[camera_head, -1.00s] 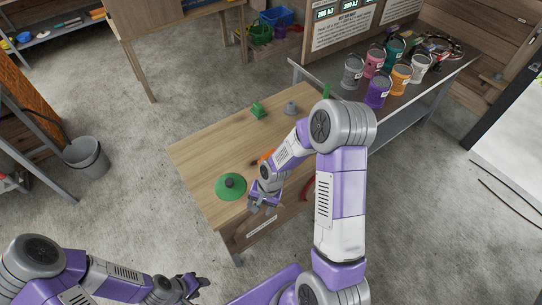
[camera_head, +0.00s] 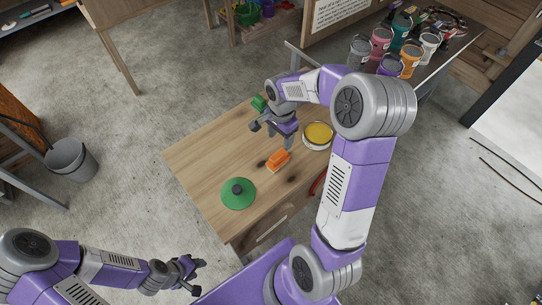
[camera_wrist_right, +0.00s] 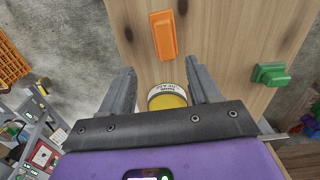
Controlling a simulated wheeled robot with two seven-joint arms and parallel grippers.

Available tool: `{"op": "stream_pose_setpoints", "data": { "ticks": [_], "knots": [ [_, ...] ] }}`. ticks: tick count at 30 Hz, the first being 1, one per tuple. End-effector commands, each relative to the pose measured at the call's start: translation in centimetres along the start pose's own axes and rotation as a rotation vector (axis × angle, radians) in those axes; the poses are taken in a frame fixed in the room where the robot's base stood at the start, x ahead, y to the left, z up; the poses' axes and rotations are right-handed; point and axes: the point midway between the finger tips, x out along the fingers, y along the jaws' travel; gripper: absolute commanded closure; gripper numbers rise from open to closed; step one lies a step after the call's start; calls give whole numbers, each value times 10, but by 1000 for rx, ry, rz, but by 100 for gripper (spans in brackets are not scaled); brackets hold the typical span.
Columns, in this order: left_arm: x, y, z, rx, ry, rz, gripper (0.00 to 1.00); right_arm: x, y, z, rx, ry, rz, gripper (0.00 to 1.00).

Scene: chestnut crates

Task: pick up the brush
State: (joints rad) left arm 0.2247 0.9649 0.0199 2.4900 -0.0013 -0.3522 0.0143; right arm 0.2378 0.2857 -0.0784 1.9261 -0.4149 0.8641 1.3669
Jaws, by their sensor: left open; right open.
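An orange block-like thing (camera_head: 278,160), which may be the brush, lies on the wooden table (camera_head: 200,150). It also shows ahead of the fingers in the right wrist view (camera_wrist_right: 164,36). A green block-like thing (camera_head: 259,102) lies further back; it is at the right in the wrist view (camera_wrist_right: 270,74). I cannot surely tell which is the brush. My right gripper (camera_head: 271,136) is open and empty above the table, behind the orange thing and near the green one. My left gripper (camera_head: 190,273) is open and empty, off the table at the lower left.
A round green lid (camera_head: 238,193) with a dark knob lies at the table's near left. Several paint cans, including a purple one (camera_head: 391,66), stand on the back bench. A grey bucket (camera_head: 70,160) is on the floor.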

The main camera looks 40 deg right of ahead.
Motion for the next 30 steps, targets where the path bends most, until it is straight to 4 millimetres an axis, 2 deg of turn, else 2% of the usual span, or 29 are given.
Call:
{"op": "stream_pose_setpoints", "data": {
  "ticks": [1, 9, 22, 30],
  "knots": [
    [14, -5, 0, 0, -1, 0, 57, 15, 0, 0, 0, 0, 0, 38],
    [42, -16, -2, 0, -1, 0, 57, 46, 0, 0, -1, -1, -1, 38],
    [51, -19, -2, 0, 0, 0, 57, 81, 0, -1, -2, -1, 1, 38],
    [60, -23, -2, 0, 0, 0, 57, 120, 0, -2, -2, -2, 1, 38]
  ]
}}
